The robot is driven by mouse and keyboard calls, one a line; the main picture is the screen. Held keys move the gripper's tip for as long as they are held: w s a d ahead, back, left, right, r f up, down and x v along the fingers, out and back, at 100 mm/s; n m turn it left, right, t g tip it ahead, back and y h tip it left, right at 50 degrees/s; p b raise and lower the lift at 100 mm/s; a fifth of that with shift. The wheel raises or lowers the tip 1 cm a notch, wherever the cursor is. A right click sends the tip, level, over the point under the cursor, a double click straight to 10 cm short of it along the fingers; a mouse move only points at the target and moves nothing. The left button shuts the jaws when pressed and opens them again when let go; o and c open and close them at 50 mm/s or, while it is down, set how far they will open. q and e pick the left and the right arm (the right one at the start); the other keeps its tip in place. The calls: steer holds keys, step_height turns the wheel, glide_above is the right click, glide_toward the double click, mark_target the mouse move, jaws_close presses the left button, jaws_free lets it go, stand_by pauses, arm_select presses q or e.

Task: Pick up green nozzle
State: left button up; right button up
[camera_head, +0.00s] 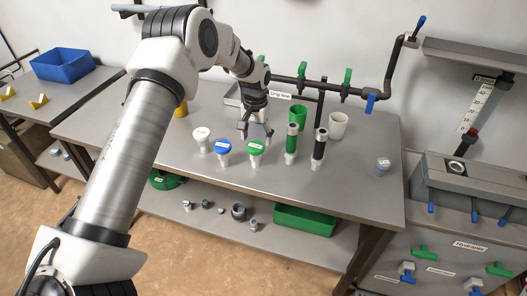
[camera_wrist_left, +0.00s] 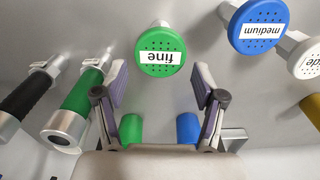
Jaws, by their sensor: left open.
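The green nozzle (camera_head: 256,148) has a green round cap and a pale stem and stands upright on the grey table in the head view. In the left wrist view its cap (camera_wrist_left: 161,50) reads "fine" and lies just beyond the space between my fingertips. My left gripper (camera_head: 258,130) is open and empty, close behind the green nozzle in the head view. Its two fingers show apart in the left wrist view (camera_wrist_left: 161,85). No contact with the nozzle shows. My right gripper is not in view.
A blue "medium" nozzle (camera_head: 223,147) and a white nozzle (camera_head: 201,135) stand left of the green one. A green-banded cylinder (camera_head: 291,139) and a black-banded cylinder (camera_head: 320,144) stand to its right. A pipe with green valves (camera_head: 302,75) runs behind. The table's right front is mostly clear.

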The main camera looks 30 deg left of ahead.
mark_target(255, 147)
arm_select(q)
steer(key=f+p, duration=0.1)
steer(key=f, duration=0.1)
steer(key=s+f+p, duration=0.1)
steer(key=f, duration=0.1)
steer(key=shift+d+f, duration=0.1)
steer(key=shift+f, duration=0.2)
steer(key=f, duration=0.2)
steer(key=shift+w+f, duration=0.25)
steer(key=shift+f, duration=0.05)
steer(key=shift+s+r, duration=0.1)
steer(key=shift+r, duration=0.05)
steer(key=c, duration=0.9)
steer(key=shift+c, duration=0.2)
